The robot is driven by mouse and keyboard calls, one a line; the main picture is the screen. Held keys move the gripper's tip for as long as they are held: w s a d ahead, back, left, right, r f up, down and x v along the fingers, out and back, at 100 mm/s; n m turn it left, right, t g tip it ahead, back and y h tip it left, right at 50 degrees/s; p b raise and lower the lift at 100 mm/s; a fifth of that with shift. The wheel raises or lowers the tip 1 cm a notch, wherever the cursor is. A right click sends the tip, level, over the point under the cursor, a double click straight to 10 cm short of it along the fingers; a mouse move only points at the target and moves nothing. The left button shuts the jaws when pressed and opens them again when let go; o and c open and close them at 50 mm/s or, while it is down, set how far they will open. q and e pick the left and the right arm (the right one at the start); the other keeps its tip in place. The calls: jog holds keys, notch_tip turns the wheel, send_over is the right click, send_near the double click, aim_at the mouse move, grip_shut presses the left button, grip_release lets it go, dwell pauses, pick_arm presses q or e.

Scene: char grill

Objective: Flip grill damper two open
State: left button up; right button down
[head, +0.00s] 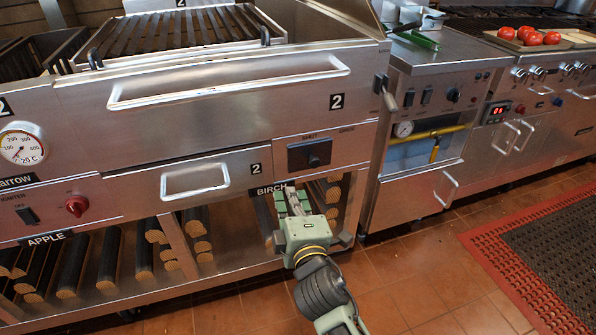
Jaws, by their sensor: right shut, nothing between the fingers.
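The damper control of grill two is a black plate with a dark knob (314,160) on the steel front panel, right of the drawer marked 2. Small lettering above it seems to read SHUT, with another label to the right too small to read surely. My right gripper (291,198) is below the damper control, in front of the wood rack near the BIRCH label. Its fingers point up and away, and it is shut and empty. It appears apart from the knob. My left gripper is not in view.
The large grill handle (230,82) and the drawer handle (195,180) stick out from the front. Split logs (143,255) fill the rack below. A steel cabinet (415,130) with a gauge and yellow pipe stands to the right. Tiled floor (400,275) is clear around my right arm.

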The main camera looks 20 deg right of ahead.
jog(key=b, duration=0.2)
send_near(294, 156)
jog(key=w+a, duration=0.3)
jog(key=a, duration=0.1)
jog(key=d, duration=0.1)
jog(key=w+d, duration=0.1)
jog(key=d, duration=0.1)
jog(key=shift+w+d+f, duration=0.1)
jog(key=shift+w+d, duration=0.05)
jog(key=shift+d, duration=0.35)
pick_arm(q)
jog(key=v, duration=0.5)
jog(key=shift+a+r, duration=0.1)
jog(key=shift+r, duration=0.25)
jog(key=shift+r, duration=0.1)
pick_arm(e)
jog(key=shift+d, duration=0.1)
